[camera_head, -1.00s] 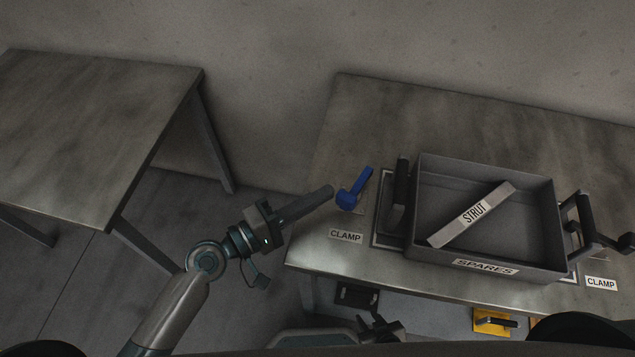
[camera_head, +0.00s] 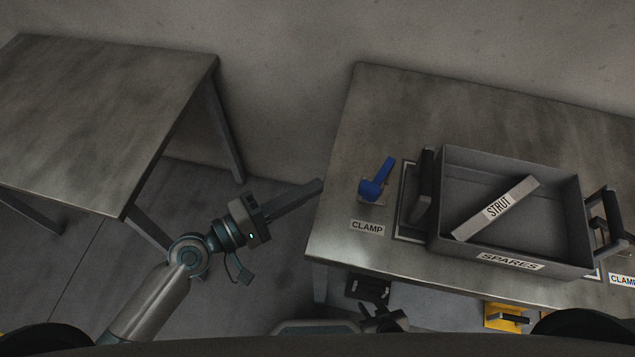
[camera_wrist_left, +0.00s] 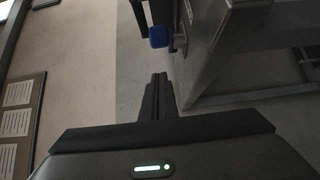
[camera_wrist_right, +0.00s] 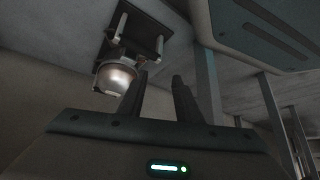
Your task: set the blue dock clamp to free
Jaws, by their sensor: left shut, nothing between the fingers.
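The blue dock clamp (camera_head: 372,188) stands on the right-hand table, left of the grey bin, behind a CLAMP label (camera_head: 367,228). Its lever points up and to the right in the head view. Its blue part also shows near the top of the left wrist view (camera_wrist_left: 158,37). My left gripper (camera_head: 318,185) is shut and empty, just off the table's left edge, pointing at the clamp with a clear gap between them. My right gripper (camera_wrist_right: 160,78) shows in the right wrist view with its fingers apart and nothing between them.
A grey SPARES bin (camera_head: 460,250) with upright dark handles stands right of the clamp, holding a STRUT bar (camera_head: 497,208). Another bare table (camera_head: 95,120) stands at the left. Open floor lies between the tables. A yellow item (camera_head: 505,317) sits below the right table's front edge.

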